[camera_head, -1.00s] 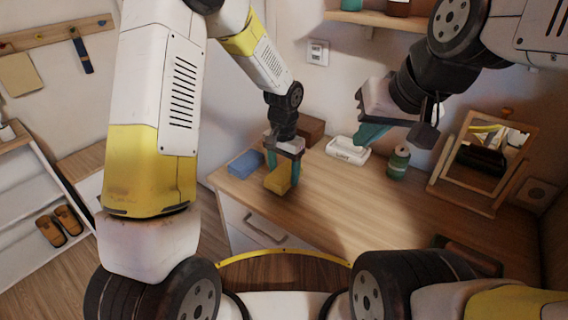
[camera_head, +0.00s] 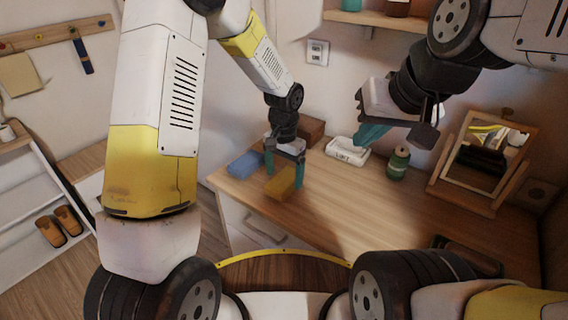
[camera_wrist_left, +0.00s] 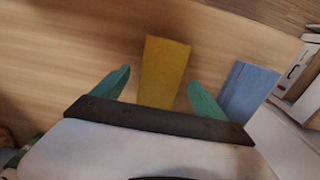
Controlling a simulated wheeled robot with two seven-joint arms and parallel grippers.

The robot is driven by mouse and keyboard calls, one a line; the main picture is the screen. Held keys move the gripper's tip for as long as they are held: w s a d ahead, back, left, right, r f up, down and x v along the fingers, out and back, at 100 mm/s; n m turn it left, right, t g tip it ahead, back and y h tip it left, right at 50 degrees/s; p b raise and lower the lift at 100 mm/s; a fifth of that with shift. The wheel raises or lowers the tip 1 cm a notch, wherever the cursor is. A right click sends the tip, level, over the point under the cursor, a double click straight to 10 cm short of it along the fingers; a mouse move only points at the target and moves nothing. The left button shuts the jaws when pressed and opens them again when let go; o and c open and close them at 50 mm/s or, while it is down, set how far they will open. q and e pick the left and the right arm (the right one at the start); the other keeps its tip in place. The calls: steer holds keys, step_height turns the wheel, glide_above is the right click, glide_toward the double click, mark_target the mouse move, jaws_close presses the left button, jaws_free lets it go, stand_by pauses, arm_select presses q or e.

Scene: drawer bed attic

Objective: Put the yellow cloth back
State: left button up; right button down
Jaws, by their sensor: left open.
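The yellow cloth (camera_head: 281,183) is a small folded block lying on the wooden desk near its left front edge. In the left wrist view the yellow cloth (camera_wrist_left: 163,72) lies between the two teal fingers, with clear gaps on both sides. My left gripper (camera_head: 284,178) is open and points down around the cloth; its spread fingers also show in the left wrist view (camera_wrist_left: 160,92). A blue folded cloth (camera_head: 245,164) lies just left of it on the desk, and it shows at the right of the wrist view (camera_wrist_left: 248,88). My right gripper (camera_head: 372,135) hangs above the back of the desk, its jaw opening unclear.
A white labelled box (camera_head: 347,152), a green bottle (camera_head: 398,162) and a framed mirror (camera_head: 482,160) stand along the back of the desk (camera_head: 350,205). A brown box (camera_head: 311,131) is behind the left gripper. The desk's middle is clear.

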mark_target(283, 179)
arm_select(q)
steer(key=s+a+r+n+t, duration=0.1)
steer(key=s+a+r, duration=0.1)
steer(key=r, duration=0.6)
steer(key=s+a+r, duration=0.1)
steer(key=a+r, duration=0.2)
steer(key=r, duration=0.6)
steer(key=s+a+r+n+t+h, duration=0.1)
steer(key=s+a+r, duration=0.3)
steer(key=s, duration=0.4)
steer(key=s+a+r+n+t+h, duration=0.1)
steer(key=s+a+r+n+t, duration=0.3)
steer(key=s, duration=0.4)
steer(key=shift+s+a+r+n, duration=0.25)
steer(key=shift+s+a+n, duration=0.05)
steer(key=shift+a, duration=0.3)
